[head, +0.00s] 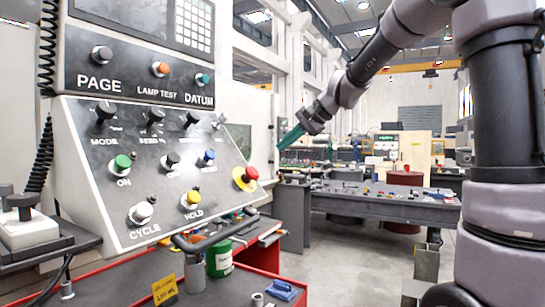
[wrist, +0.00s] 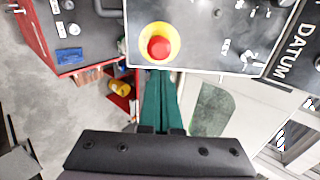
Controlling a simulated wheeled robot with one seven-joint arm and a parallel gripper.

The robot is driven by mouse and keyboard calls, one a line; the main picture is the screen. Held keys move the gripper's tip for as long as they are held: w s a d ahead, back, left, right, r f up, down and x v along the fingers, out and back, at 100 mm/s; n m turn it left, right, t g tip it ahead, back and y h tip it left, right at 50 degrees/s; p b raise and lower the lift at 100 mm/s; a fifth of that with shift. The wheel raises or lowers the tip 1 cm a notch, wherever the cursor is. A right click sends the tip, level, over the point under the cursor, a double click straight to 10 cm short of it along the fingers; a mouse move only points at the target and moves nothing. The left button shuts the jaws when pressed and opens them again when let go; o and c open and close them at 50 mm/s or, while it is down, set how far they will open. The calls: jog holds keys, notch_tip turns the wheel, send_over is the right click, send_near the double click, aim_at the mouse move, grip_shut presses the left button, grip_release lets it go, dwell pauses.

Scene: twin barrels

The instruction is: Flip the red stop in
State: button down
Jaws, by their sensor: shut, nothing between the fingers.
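The red stop (head: 251,173) is a round mushroom button on a yellow collar (head: 239,182), at the right side of the sloped control panel. It stands proud of the panel. In the wrist view the red stop (wrist: 159,47) shows face-on, with its yellow collar (wrist: 146,37) around it. My gripper (head: 282,147) has green fingers, shut together and empty. It hangs to the right of and above the stop in the head view, apart from it in the picture. In the wrist view the tips of my gripper (wrist: 160,74) point toward the panel edge beside the stop.
The panel (head: 110,215) carries several knobs and buttons, including a green ON button (head: 123,162) and a yellow HOLD button (head: 191,199). A grey handle (head: 215,232) runs along its lower edge. A red-edged bench with a green can (head: 219,260) lies below.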

jog(key=shift+v, duration=1.3)
jog(key=s+d+f+n+h, duration=0.1)
jog(key=s+d+f+h, duration=0.1)
jog(key=s, duration=0.6)
jog(key=s+d+f+n+h, duration=0.1)
jog(key=s+d+f+h, duration=0.1)
jog(key=s+d+f, duration=0.2)
jog(key=s+d+f+t+h, duration=0.1)
jog(key=s+d+f+h, duration=0.1)
jog(key=s+d, duration=0.6)
jog(key=s+f, duration=0.1)
jog(key=s, duration=0.3)
jog(key=shift+s+n+h, duration=0.25)
jog(key=shift+n+h, duration=0.05)
jog(key=shift+n, duration=0.1)
